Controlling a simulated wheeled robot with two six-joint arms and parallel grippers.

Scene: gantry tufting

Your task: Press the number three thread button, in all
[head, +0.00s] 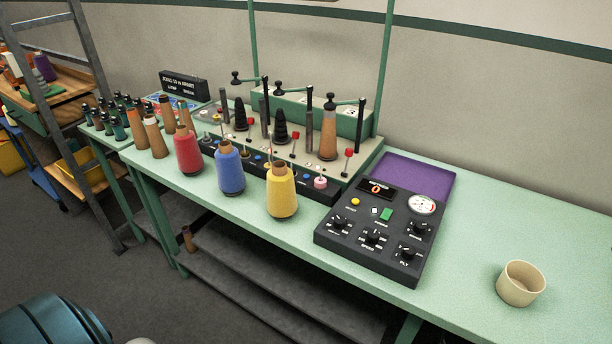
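A black control box (372,240) lies on the green bench. It has a yellow button (355,202), a white button (374,210), a green switch (386,215), several black knobs, a round gauge (422,204) and a small display (376,188) with an orange digit. Behind the yarn cones stands a winding machine (350,163) with small coloured buttons along its front, partly hidden by the cones. I cannot read a number three on any button. Neither of my grippers is in view.
Red (187,150), blue (230,168) and yellow (282,192) yarn cones stand in front of the machine. A beige cup (521,284) stands at the right. A shelf ladder (90,60) stands at the left. The right bench top is mostly clear.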

